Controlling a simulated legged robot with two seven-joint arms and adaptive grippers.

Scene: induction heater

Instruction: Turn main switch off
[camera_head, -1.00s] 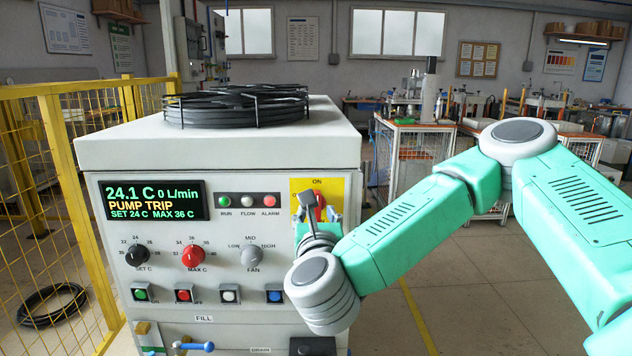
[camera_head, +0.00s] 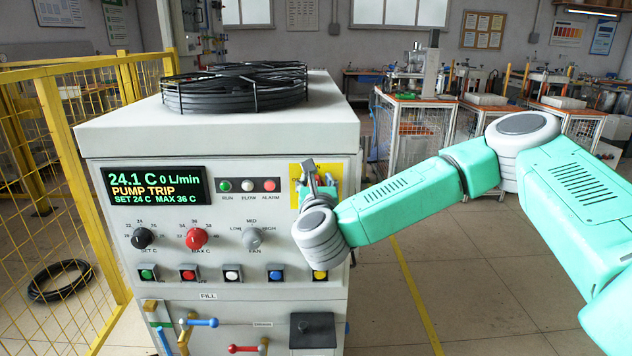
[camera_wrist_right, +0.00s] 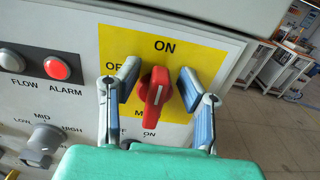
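The main switch is a red knob (camera_wrist_right: 155,92) on a yellow plate (camera_wrist_right: 180,47) marked ON at the top. An OFF label at its left is partly covered by a finger. The knob stands nearly upright, tilted slightly, with its upper end toward ON. My right gripper (camera_wrist_right: 160,87) is open, with one blue-padded finger on each side of the knob; gaps show on both sides. In the head view, my right gripper (camera_head: 318,188) is in front of the yellow plate (camera_head: 295,172) and hides the knob. My left gripper is not in view.
The heater cabinet (camera_head: 220,136) carries a display (camera_head: 154,185) reading PUMP TRIP. Left of the switch are lamps (camera_head: 248,185) and a grey fan knob (camera_head: 252,238). Push buttons (camera_head: 232,273) and valve handles (camera_head: 200,322) sit below. A yellow fence (camera_head: 60,190) stands left.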

